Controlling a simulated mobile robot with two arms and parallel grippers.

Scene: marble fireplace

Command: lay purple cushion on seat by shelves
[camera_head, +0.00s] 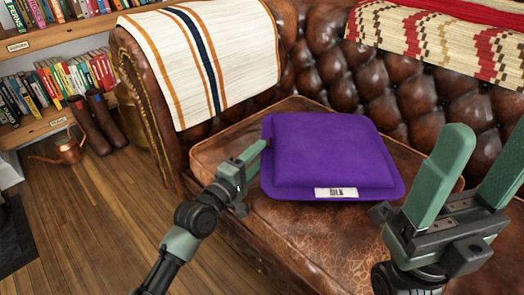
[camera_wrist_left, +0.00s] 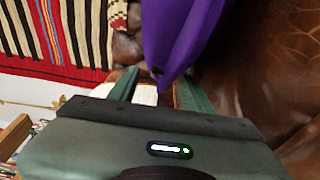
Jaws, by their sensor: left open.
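The purple cushion (camera_head: 328,150) lies flat, label side up, on the brown leather sofa's seat (camera_head: 218,150) at the end by the shelves. Its white label faces the front. My left gripper (camera_head: 258,155) is at the cushion's left edge, with its jaws open. In the left wrist view, the cushion (camera_wrist_left: 188,40) comes down between and beyond the two fingers of this gripper (camera_wrist_left: 157,92). I cannot tell whether they touch it. My right gripper (camera_head: 478,165) is open and empty, in front of the cushion's right side and nearer the camera.
A striped cream throw (camera_head: 205,60) covers the sofa's left armrest. A red patterned throw (camera_head: 440,40) hangs over the backrest. Bookshelves (camera_head: 50,40) stand at the upper left, with boots (camera_head: 97,125) and a copper watering can (camera_head: 66,150) by them.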

